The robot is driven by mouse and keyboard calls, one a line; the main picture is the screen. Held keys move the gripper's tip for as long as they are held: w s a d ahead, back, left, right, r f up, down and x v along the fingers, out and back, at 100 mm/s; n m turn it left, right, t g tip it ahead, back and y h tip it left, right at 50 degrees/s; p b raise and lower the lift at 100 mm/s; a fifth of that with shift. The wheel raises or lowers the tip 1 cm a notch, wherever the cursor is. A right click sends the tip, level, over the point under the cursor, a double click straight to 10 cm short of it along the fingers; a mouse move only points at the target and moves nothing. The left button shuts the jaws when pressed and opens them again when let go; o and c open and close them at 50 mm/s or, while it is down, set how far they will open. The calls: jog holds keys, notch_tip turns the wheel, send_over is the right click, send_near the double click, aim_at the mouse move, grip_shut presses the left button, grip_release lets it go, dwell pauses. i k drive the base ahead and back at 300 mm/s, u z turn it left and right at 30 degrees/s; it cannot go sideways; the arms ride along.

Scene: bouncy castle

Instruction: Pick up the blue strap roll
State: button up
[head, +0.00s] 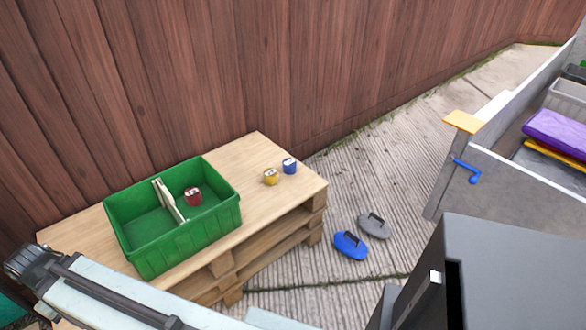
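The blue strap roll (290,166) is a small roll near the far right corner of the top of the wooden pallet stack (257,150). A yellow strap roll (271,177) sits just to its left, a little nearer. A red strap roll (193,196) is inside the green crate (190,242), in the compartment right of the pale divider. Part of my arm crosses the lower left of the head view. I cannot make out my gripper's fingers in this view.
A wooden fence (230,70) stands close behind. At right, a grey trailer (520,165) holds a purple folded item (556,132).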

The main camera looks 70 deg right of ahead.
aim_at(289, 165)
jog(key=z, duration=3.55)
jog(key=k, duration=1.1)
jog(key=u, duration=0.9)
jog(key=i, duration=1)
